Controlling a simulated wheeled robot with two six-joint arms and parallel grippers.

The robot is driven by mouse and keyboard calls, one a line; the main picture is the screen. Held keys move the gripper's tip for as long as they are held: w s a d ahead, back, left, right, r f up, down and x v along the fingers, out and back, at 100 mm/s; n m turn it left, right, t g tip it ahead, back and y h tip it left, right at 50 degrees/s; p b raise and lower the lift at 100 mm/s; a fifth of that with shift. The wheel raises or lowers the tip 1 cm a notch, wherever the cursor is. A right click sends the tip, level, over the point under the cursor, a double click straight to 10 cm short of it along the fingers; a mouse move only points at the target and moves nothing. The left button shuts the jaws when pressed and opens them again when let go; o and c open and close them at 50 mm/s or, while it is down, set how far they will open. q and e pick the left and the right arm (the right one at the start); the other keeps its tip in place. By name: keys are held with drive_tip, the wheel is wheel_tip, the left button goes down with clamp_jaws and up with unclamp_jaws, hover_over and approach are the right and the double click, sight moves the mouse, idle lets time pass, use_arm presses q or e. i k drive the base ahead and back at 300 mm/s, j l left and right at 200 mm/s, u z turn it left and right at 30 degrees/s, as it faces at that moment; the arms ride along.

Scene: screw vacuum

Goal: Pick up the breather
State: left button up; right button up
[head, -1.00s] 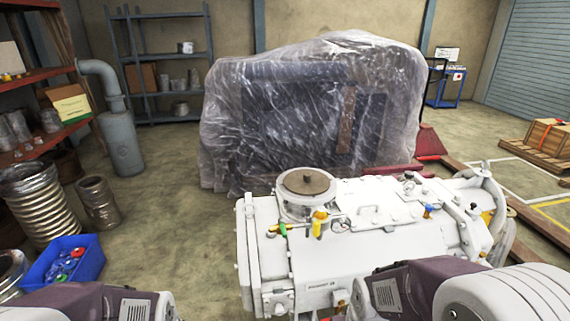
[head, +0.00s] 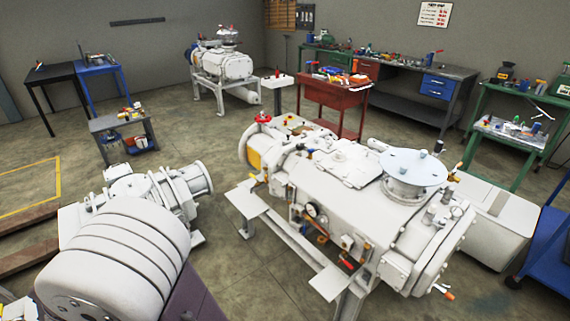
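I cannot single out the breather with certainty; several small fittings show in the head view. A large white vacuum pump (head: 345,200) stands on a frame right of centre, with a pale round cover (head: 411,172) on top. Small fittings (head: 436,212) stand beside the cover.
A red cart (head: 332,100) holds tools and parts behind the pump. A grey workbench (head: 415,95) stands along the back wall. A green shelf (head: 510,135) and a blue cart (head: 545,255) stand at the right. A low table (head: 122,140) stands left. The floor between has free room.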

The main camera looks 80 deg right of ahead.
sight(450, 190)
drive_tip(key=z, duration=4.15)
drive_tip(key=u, duration=5.5)
drive_tip(key=z, duration=5.5)
